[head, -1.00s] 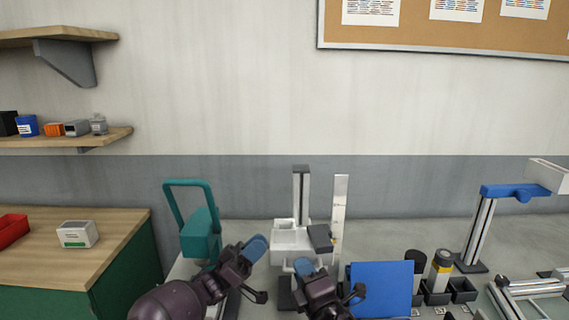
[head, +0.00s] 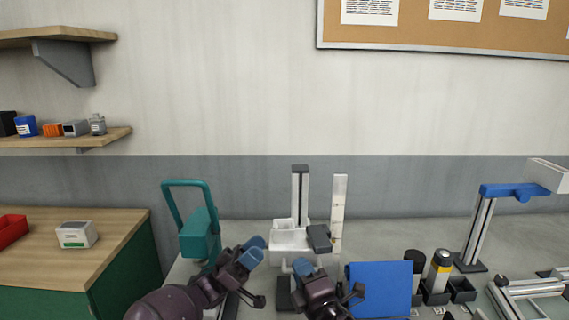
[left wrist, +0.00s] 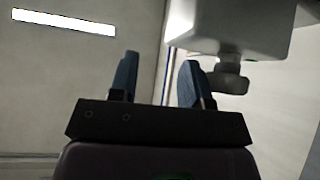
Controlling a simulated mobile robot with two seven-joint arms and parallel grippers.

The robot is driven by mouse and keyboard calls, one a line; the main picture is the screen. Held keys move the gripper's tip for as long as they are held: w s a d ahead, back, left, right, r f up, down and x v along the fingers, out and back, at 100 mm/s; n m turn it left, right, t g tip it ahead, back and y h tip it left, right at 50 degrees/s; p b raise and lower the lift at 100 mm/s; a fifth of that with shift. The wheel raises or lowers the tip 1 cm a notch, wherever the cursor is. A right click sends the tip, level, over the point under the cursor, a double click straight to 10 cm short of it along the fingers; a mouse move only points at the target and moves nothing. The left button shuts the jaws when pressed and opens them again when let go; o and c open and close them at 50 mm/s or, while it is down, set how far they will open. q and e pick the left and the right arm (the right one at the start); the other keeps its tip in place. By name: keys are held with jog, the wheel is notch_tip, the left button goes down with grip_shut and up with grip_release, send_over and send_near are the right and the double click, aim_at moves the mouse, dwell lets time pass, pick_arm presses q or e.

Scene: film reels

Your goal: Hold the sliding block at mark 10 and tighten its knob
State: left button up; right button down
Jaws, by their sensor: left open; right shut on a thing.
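The white sliding block (head: 290,238) sits on an upright grey column (head: 300,195). A dark piece (head: 319,238) on its right reaches to a tall white scale (head: 339,215); mark 10 cannot be read. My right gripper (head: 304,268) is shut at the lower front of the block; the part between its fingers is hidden. My left gripper (head: 253,251) is open and empty, just left of the block. In the left wrist view its open fingers (left wrist: 157,80) stand left of a grey knob (left wrist: 229,76) under the pale block (left wrist: 235,25), apart from it.
A teal handled object (head: 200,232) stands close behind my left gripper. A blue panel (head: 380,289) stands right of my right gripper, with small dark holders (head: 437,294) beyond it. A blue-topped stand (head: 480,225) is further right.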

jog(key=shift+r, duration=0.2)
pick_arm(q)
notch_tip(320, 180, up, 6)
jog(key=s+a, duration=0.1)
jog(key=a, duration=0.1)
jog(key=shift+s+f+t, duration=0.15)
jog(key=shift+f+t, duration=0.1)
jog(key=shift+t, duration=0.15)
dwell(0.5)
jog(key=shift+a, duration=0.1)
pick_arm(e)
jog(key=c, duration=1.1)
grip_release()
jog(key=shift+f, duration=0.1)
pick_arm(q)
jog(key=shift+r+p, duration=0.3)
jog(key=shift+r, duration=0.05)
pick_arm(e)
jog(key=v, duration=0.6)
jog(key=shift+f, duration=0.1)
